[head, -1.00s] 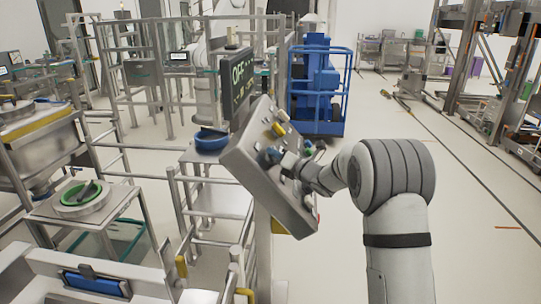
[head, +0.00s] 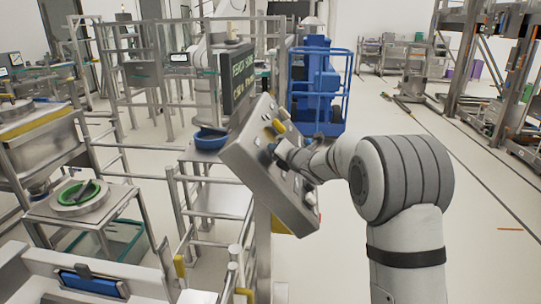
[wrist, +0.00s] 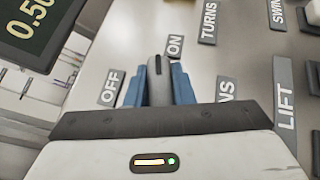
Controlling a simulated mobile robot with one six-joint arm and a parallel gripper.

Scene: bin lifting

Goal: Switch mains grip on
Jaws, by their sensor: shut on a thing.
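The control panel (head: 262,185) is a tilted grey metal box on the left of my arm in the head view. In the wrist view its face (wrist: 140,25) carries an OFF label (wrist: 111,87) and an ON label (wrist: 175,46). A grey knob (wrist: 158,88) with a black pointer mark stands between them, its mark at the upper end, nearer ON. My gripper (wrist: 158,75) has its blue fingers on either side of the knob and is shut on it. A label ending in NS (wrist: 227,92) is partly hidden by my gripper. In the head view my gripper (head: 284,150) is at the panel face.
Other labels read TURNS (wrist: 208,22) and LIFT (wrist: 285,105). A dark display (head: 238,78) with light text stands behind the panel; the wrist view shows part of it reading 0.50. A yellow control (head: 279,126) sits on the panel. Metal railings (head: 180,215) stand at left; floor at right is open.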

